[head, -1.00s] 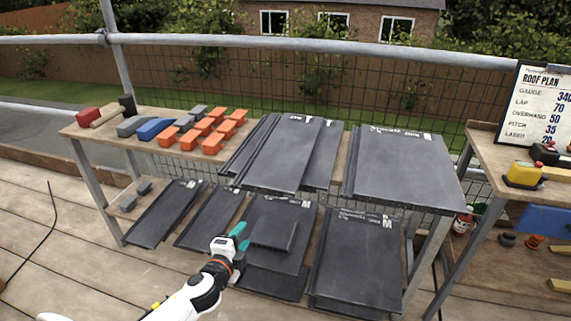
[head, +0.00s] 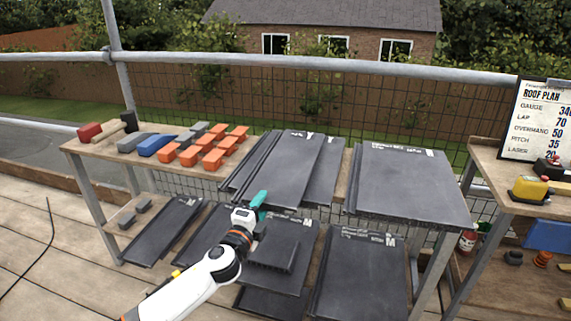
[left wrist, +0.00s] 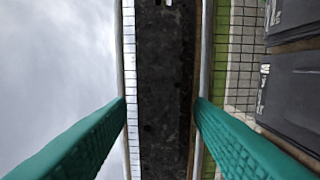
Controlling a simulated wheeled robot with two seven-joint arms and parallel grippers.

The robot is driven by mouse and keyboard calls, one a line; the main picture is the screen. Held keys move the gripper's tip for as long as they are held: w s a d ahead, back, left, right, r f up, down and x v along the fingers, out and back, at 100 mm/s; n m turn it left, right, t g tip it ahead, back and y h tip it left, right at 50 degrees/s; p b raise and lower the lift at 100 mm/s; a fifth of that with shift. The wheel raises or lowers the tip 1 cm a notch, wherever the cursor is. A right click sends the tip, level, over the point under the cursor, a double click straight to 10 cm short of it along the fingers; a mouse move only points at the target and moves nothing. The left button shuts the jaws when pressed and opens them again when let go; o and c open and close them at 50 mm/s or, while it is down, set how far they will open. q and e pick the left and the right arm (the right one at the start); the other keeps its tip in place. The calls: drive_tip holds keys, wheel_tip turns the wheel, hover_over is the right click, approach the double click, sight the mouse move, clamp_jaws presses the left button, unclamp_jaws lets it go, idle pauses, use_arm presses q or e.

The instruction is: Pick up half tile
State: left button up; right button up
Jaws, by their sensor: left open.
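Dark grey tiles lie on a wooden two-level bench. On the top are a left stack (head: 285,170) and a wide tile stack (head: 410,185). The lower shelf holds narrow tiles (head: 160,232) on the left and wider tiles (head: 358,275) on the right. A short dark tile piece (head: 273,252) lies on a lower tile; I cannot tell for sure which piece is the half tile. My left gripper (head: 260,200) is open before the front edge of the left stack. Its teal fingers stand apart in the left wrist view (left wrist: 160,120); a dark speckled strip shows between them, unclear what.
Orange blocks (head: 213,157), a blue block (head: 156,146) and a hammer (head: 115,128) occupy the bench's left end. A metal rail and mesh fence run behind. A second bench with a yellow tool (head: 528,188) and a plan board (head: 537,118) stands right.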

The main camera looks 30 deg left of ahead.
sight(266, 200)
use_arm(q)
drive_tip(key=w, duration=0.3)
drive_tip(key=shift+w+a+r, duration=0.1)
drive_tip(key=shift+a, duration=0.1)
clamp_jaws()
idle(1.1)
